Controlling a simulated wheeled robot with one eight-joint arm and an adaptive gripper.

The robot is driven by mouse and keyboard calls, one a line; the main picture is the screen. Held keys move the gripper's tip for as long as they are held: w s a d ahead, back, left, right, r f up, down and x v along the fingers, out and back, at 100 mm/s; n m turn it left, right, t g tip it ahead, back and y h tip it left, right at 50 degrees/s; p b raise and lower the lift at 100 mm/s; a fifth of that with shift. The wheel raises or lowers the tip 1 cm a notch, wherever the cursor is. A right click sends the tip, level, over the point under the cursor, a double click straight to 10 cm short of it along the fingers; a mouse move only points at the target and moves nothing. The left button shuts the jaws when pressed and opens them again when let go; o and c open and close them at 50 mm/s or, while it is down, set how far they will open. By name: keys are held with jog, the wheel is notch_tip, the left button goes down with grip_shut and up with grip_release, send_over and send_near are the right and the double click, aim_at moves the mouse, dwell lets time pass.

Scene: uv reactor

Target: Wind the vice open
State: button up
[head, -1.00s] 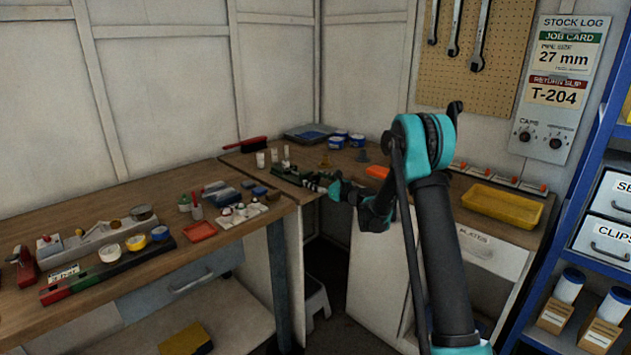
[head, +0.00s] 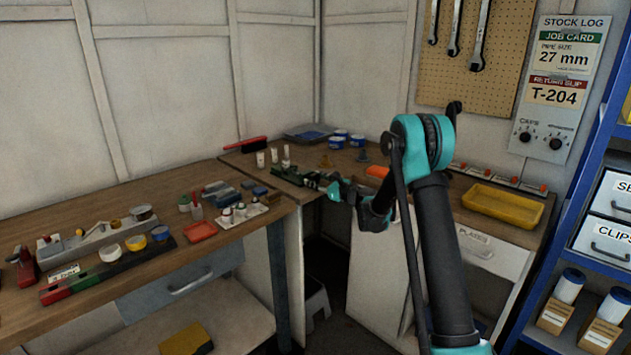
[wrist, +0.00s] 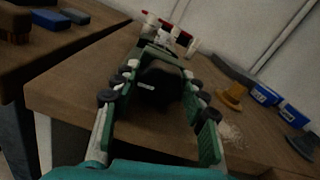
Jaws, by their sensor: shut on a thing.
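The vice (head: 286,172) is a small dark green thing at the front edge of the far bench, left of my arm in the head view. My gripper (head: 318,181) reaches it from the right, at the bench edge. The fingers hide most of that part. I cannot tell how far apart the vice jaws are.
White pots (head: 261,159), a red brush (head: 245,144), blue tubs (head: 338,142) and an orange-brown cone (head: 326,161) stand around the vice. A yellow tray (head: 503,206) lies to the right. The left bench (head: 140,290) is crowded. A step stool (head: 317,300) stands below the gap.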

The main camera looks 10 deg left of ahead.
jog(key=n, duration=0.3)
dwell(0.4)
jog(key=o, duration=1.2)
jog(key=shift+s, duration=0.1)
jog(key=shift+c, duration=0.2)
